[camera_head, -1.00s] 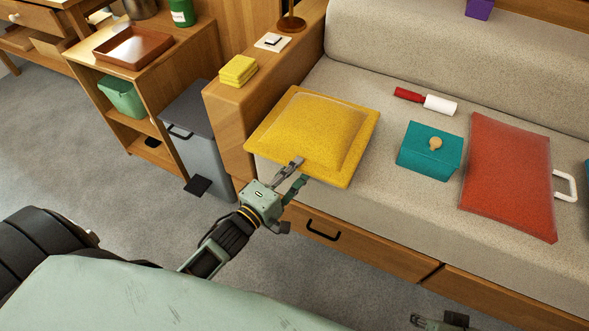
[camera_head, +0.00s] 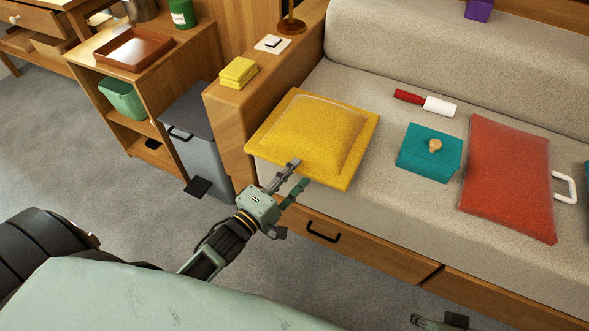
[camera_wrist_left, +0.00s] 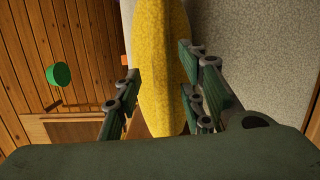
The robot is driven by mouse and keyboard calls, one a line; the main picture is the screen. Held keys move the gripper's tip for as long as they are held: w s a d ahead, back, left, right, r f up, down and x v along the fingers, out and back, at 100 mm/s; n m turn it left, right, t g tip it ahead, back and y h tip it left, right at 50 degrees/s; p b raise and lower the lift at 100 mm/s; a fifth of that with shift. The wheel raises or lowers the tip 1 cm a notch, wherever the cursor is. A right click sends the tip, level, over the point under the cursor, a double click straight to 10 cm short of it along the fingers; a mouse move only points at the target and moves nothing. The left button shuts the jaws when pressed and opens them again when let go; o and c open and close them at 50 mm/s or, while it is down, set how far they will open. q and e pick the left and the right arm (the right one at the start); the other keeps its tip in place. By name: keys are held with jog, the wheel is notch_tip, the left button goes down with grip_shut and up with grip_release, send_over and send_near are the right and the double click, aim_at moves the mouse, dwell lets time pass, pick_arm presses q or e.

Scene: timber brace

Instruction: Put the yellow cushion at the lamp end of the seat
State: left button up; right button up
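The yellow cushion (camera_head: 318,135) lies flat at the left end of the seat (camera_head: 385,190), close against the wooden arm. The lamp (camera_head: 291,25) stands on that arm's far end, its upper part cut off. My left gripper (camera_head: 298,173) is at the cushion's front edge, its fingers parted. In the left wrist view the cushion (camera_wrist_left: 160,60) runs between the fingers; a gap shows at the left finger, and the right finger is very close to or touching it. My right gripper (camera_head: 440,322) shows only partly at the bottom edge; its fingers are unclear.
A teal box (camera_head: 430,153), a red cushion (camera_head: 508,180) and a red-and-white roller (camera_head: 425,103) lie on the seat to the right. A yellow folded cloth (camera_head: 238,73) lies on the wooden arm. A grey bin (camera_head: 195,135) stands left of it.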

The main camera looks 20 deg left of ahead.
pick_arm(q)
jog(key=p+v, duration=0.1)
jog(key=v, duration=1)
notch_tip(320, 180, down, 9)
jog(key=d+m+g+y, duration=0.1)
jog(key=m+g+y, duration=0.2)
jog(key=m+g, duration=0.45)
jog(key=s+d+f+m+g, duration=0.2)
jog(key=s+f+m+g, duration=0.1)
jog(key=s+m+g, duration=0.4)
jog(key=s+m, duration=0.3)
jog(key=shift+s+d+y, duration=0.25)
jog(key=shift+y, duration=0.15)
pick_arm(e)
jog(key=x, duration=0.3)
jog(key=s+x, duration=0.1)
jog(key=x, duration=0.1)
jog(key=shift+w+f, duration=0.1)
jog(key=shift+f, duration=0.4)
jog(key=shift+a+g, duration=0.1)
jog(key=shift+g, duration=0.2)
